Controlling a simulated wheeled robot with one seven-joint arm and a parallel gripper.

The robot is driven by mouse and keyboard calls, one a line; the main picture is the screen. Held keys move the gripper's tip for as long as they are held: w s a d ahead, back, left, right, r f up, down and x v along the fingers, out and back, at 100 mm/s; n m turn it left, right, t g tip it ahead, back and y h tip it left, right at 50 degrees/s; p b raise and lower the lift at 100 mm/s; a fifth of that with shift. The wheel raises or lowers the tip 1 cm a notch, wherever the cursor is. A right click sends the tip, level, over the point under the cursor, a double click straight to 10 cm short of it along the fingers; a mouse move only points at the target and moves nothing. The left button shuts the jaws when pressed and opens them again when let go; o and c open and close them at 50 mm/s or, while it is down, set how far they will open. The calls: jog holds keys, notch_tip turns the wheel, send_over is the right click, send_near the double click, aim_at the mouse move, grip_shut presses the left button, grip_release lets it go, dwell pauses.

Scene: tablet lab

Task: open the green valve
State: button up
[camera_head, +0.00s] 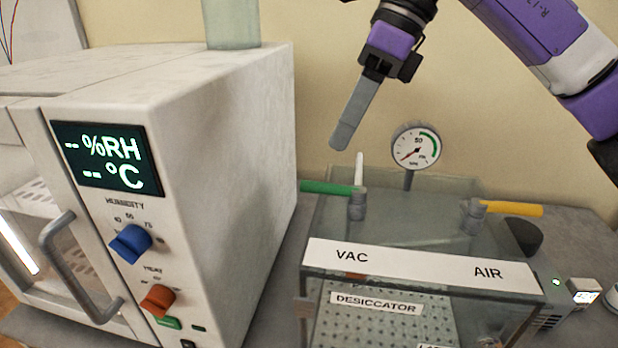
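The green valve has a green lever (326,187) pointing left from a grey body (357,207) on top of the clear desiccator box (420,235). It stands behind the VAC label (352,257). My gripper (343,138) is above the lever in the picture, pointing down and to the left, apart from the valve. It is seen nearly edge-on, so its two fingers cannot be told apart. Nothing shows held at its tip. A thin white upright piece (359,168) shows just above the valve body.
A yellow-levered valve (510,208) is on the right, behind the AIR label. A round gauge (415,145) stands between the valves, behind them. A white humidity cabinet (215,170) fills the left, close to the green lever. A small device (570,300) sits at the lower right.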

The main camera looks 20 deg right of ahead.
aim_at(330, 190)
jog(key=p+x, duration=0.1)
jog(key=x, duration=0.7)
jog(key=shift+w, duration=0.1)
jog(key=shift+c, duration=0.5)
jog(key=shift+d, duration=0.1)
grip_shut()
jog(key=shift+r, duration=0.1)
dwell(0.7)
